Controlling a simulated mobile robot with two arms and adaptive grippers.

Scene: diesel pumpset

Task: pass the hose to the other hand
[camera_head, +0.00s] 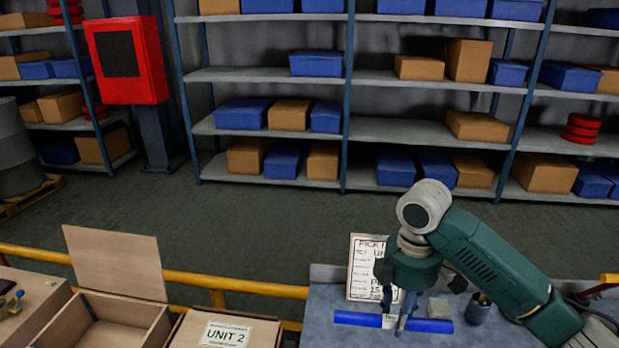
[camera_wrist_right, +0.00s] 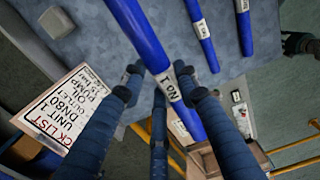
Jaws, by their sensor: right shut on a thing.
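The blue hose (camera_head: 358,318) is a straight tube with a white label. It shows near the bottom of the head view. My right gripper (camera_head: 398,318) points down and is shut around its middle, at the label. In the right wrist view the hose (camera_wrist_right: 140,30) runs between the fingers of the right gripper (camera_wrist_right: 168,90), and the label reads "No 1". Its lower end there is partly hidden by the fingers.
Two more labelled blue hoses (camera_wrist_right: 200,35) (camera_wrist_right: 244,30) lie on the grey bench in the wrist view. A pick list sign (camera_head: 364,270) stands behind the right gripper. An open box (camera_head: 112,322) and a "UNIT 2" box (camera_head: 222,334) stand left. A yellow rail (camera_head: 240,285) runs behind.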

